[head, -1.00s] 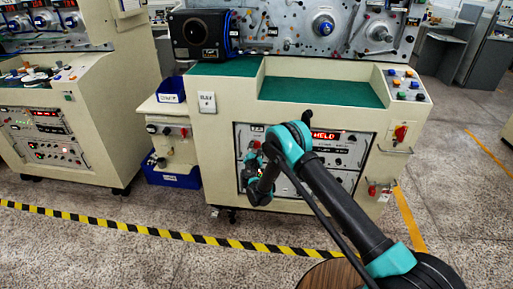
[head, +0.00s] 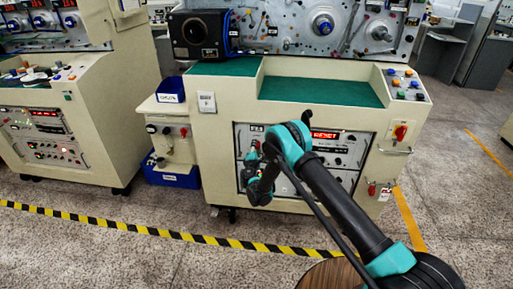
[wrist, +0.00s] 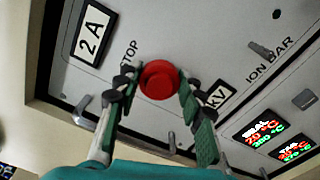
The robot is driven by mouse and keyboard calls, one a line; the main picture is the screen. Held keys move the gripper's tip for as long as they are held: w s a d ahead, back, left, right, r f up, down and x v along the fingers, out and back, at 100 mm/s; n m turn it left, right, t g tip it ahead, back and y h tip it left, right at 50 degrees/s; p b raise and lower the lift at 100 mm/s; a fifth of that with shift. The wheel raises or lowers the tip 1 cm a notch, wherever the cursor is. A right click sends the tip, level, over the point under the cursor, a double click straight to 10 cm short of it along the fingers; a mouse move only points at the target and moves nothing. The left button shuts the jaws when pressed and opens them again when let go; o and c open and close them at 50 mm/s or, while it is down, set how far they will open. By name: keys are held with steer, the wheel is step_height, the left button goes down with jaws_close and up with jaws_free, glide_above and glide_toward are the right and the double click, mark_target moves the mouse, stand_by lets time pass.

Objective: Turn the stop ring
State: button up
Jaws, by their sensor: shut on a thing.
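The stop ring is a round red knob (wrist: 158,80) on the light grey panel, beside the printed word STOP in the wrist view. My gripper (wrist: 157,88) has one finger on each side of it. The fingers are shut on the red knob, with the tips close to the panel. The knob's round face shows between the tips. In the head view my arm hides most of the gripper and the knob.
A 2A label (wrist: 91,33) and a kV label (wrist: 216,97) flank the knob. Black-yellow floor tape (head: 150,231) crosses in front.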

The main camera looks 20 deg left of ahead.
stand_by(0.4)
steer(key=o, duration=1.2)
steer(key=v, duration=0.7)
steer(key=shift+s, duration=0.2)
